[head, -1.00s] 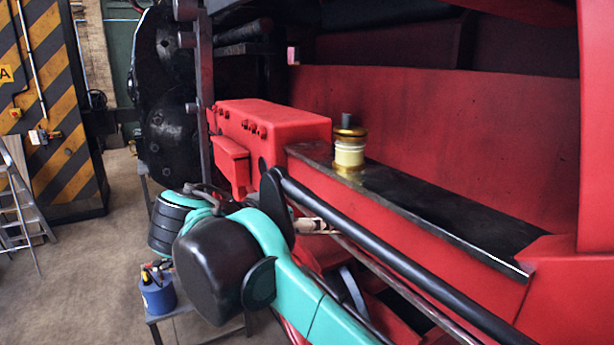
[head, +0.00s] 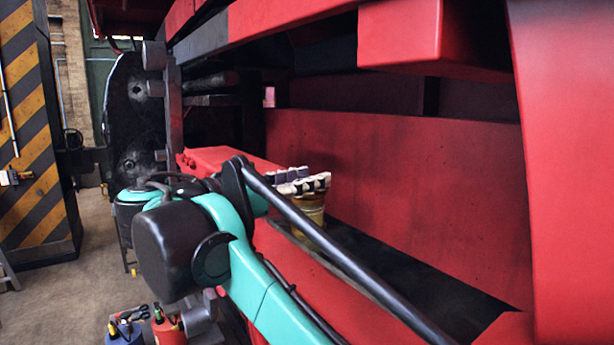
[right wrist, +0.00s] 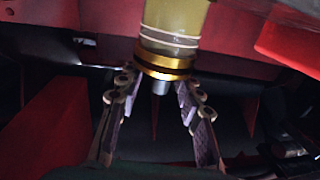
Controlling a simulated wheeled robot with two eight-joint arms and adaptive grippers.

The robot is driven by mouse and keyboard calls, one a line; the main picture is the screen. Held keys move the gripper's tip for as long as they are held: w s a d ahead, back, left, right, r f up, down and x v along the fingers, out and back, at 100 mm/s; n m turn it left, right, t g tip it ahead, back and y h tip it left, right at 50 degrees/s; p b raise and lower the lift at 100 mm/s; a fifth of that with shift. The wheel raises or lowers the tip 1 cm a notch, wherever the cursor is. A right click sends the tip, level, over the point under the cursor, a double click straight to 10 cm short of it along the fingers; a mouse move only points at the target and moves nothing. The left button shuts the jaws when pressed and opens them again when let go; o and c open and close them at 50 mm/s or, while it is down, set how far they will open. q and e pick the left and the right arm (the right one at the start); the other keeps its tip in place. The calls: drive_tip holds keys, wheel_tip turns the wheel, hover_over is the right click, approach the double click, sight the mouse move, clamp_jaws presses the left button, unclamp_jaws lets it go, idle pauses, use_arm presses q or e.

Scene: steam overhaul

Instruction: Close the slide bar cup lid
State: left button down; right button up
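The slide bar cup (head: 311,212) is a pale, yellowish cup with brass bands, standing on the dark slide bar (head: 345,268). In the right wrist view the cup (right wrist: 170,25) hangs in from the top edge. Its gold lid (right wrist: 163,63) has a short grey knob (right wrist: 160,87). The lid looks seated on the cup, but I cannot tell whether it is fully shut. My right gripper (head: 303,180) is at the cup's top and hides the lid in the head view. In the wrist view its fingers (right wrist: 158,92) are apart, one on each side of the knob. My left gripper is out of view.
A red wall (head: 400,190) stands behind the slide bar, and a red beam (head: 400,35) overhangs it. My right arm crosses in front of the bar. At lower left are a blue pot of tools (head: 124,333) and a red container (head: 168,330). Open floor lies at left.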

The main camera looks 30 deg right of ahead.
drive_tip(key=shift+w+d, duration=0.1)
drive_tip(key=shift+d, duration=0.1)
drive_tip(key=shift+a+r, duration=0.1)
drive_tip(key=shift+a, duration=0.35)
drive_tip(key=shift+c, duration=1)
clamp_jaws()
drive_tip(key=shift+f+h+b, duration=0.4)
drive_tip(key=shift+h+b, duration=0.1)
drive_tip(key=shift+b, duration=0.2)
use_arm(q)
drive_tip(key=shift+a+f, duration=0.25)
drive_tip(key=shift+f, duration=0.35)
use_arm(e)
drive_tip(key=shift+a+r, duration=0.1)
drive_tip(key=shift+r, duration=0.05)
